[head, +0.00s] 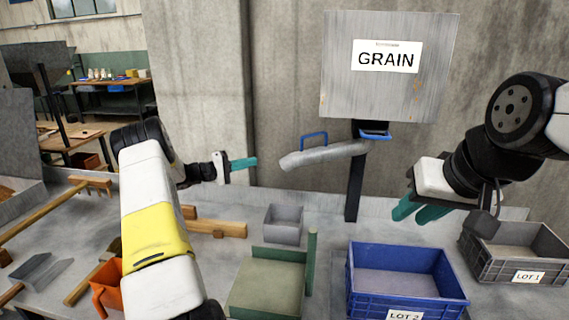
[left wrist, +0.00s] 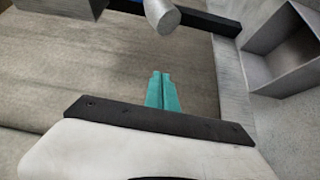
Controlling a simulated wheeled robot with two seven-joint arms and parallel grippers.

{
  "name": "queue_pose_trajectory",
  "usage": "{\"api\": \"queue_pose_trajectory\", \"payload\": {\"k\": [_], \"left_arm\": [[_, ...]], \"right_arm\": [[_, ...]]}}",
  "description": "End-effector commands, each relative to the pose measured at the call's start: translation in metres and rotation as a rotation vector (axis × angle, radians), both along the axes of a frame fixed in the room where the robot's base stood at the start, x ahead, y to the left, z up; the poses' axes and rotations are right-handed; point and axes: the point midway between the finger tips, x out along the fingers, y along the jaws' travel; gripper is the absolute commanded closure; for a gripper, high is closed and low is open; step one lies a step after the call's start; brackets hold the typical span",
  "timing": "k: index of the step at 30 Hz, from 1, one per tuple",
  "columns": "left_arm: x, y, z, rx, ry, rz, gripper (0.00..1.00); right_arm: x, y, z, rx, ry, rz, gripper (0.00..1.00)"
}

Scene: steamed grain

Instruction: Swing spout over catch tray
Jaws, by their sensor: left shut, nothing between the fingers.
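The grey tubular spout (head: 330,154) runs left from under the steel hopper marked GRAIN (head: 391,95). A blue handle (head: 314,139) stands on its top. The spout's open end also shows at the top of the left wrist view (left wrist: 162,15). A small grey metal tray (head: 283,224), perhaps the catch tray, sits on the table below the spout's end; it shows at the right in the left wrist view (left wrist: 262,40). My left gripper (head: 245,163) is shut and empty, left of the spout's end and apart from it. My right gripper (head: 420,210) hangs above the crates, its finger gap unclear.
A blue crate LOT 2 (head: 408,304) and a grey crate LOT 1 (head: 505,265) stand at the right. A green-edged tray (head: 268,290) is at front centre. A dark post (head: 355,190) stands under the hopper. Wooden tools (head: 215,228) and an orange container (head: 107,290) lie left.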

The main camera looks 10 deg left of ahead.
Motion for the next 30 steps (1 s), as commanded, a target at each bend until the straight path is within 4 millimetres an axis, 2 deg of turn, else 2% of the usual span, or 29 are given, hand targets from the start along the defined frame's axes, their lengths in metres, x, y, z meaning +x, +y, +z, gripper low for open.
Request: {"api": "queue_pose_trajectory", "payload": {"k": [8, 21, 24, 30], "left_arm": [[0.008, -0.012, 0.0, 0.002, 0.001, -0.003, 1.0], [0.059, -0.087, 0.001, 0.001, 0.001, -0.005, 1.0], [0.043, -0.087, 0.001, 0.002, 0.005, -0.001, 1.0], [0.024, -0.092, 0.001, 0.001, 0.003, -0.002, 1.0]], "right_arm": [[0.0, 0.0, 0.0, 0.0, 0.0, 0.0, 0.7], [0.0, 0.0, 0.0, 0.0, 0.0, 0.0, 0.7], [0.0, 0.0, 0.0, 0.0, 0.0, 0.0, 0.7], [0.0, 0.0, 0.0, 0.0, 0.0, 0.0, 0.7]]}}
